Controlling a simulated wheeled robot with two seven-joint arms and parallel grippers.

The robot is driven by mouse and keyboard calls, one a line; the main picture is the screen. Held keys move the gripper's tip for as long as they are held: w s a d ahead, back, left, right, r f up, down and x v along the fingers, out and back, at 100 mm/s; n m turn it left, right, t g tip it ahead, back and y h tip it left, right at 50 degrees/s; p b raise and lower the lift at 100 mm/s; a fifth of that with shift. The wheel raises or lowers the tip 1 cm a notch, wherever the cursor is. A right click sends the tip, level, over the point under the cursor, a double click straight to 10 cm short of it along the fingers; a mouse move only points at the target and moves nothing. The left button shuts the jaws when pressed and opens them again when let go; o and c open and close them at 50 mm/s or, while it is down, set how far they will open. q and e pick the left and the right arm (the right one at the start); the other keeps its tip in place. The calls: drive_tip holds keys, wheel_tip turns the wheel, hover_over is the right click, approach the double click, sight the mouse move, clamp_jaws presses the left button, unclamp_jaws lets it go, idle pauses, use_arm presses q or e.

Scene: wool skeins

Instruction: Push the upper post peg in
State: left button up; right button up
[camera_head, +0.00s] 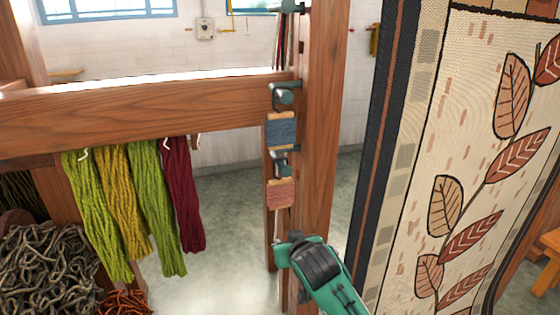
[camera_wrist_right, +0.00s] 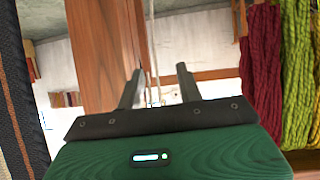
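Dark teal pegs stick out of the wooden post (camera_head: 319,150) in the head view. One peg (camera_head: 285,94) is at the beam's end, above a blue wool card (camera_head: 282,131). A lower peg (camera_head: 283,169) is above a pink wool card (camera_head: 281,194). Another fitting (camera_head: 291,6) shows at the top edge. My right gripper (camera_head: 287,262) is below the pink card, in front of the post's lower part. In the right wrist view its two dark fingers (camera_wrist_right: 160,80) stand apart with nothing gripped; a thin cord shows behind the gap. My left gripper is out of view.
A wooden beam (camera_head: 150,112) runs left from the post, with green, yellow and dark red skeins (camera_head: 145,205) hanging below. A leaf-patterned tapestry (camera_head: 465,170) hangs close on the right. Grey yarn (camera_head: 45,268) is heaped at lower left. The floor (camera_head: 225,235) left of the post is clear.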

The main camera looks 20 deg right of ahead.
drive_tip(key=s+r+t, duration=0.1)
drive_tip(key=r+t, duration=0.1)
drive_tip(key=r, duration=0.8)
drive_tip(key=s+r+m+t, duration=0.1)
drive_tip(key=r+t, duration=0.1)
drive_tip(key=r, duration=0.9)
drive_tip(key=s+a+r+t, duration=0.1)
drive_tip(key=r+t, duration=0.1)
drive_tip(key=r, duration=0.8)
drive_tip(key=shift+a+r+m, duration=0.1)
drive_tip(key=shift+r+m, duration=0.3)
drive_tip(key=m+t+h+p, duration=0.1)
drive_tip(key=t, duration=0.3)
approach(281, 6)
drive_tip(key=w+d, duration=0.1)
drive_tip(key=p+x, duration=0.2)
drive_tip(key=x, duration=0.2)
drive_tip(key=p+x, duration=0.2)
drive_tip(key=x, duration=0.2)
drive_tip(key=p+x, duration=0.2)
drive_tip(key=x, duration=0.2)
drive_tip(key=shift+w+f, duration=0.1)
drive_tip(key=shift+f, duration=0.2)
drive_tip(key=shift+w+p, duration=0.3)
drive_tip(key=shift+w, duration=0.15)
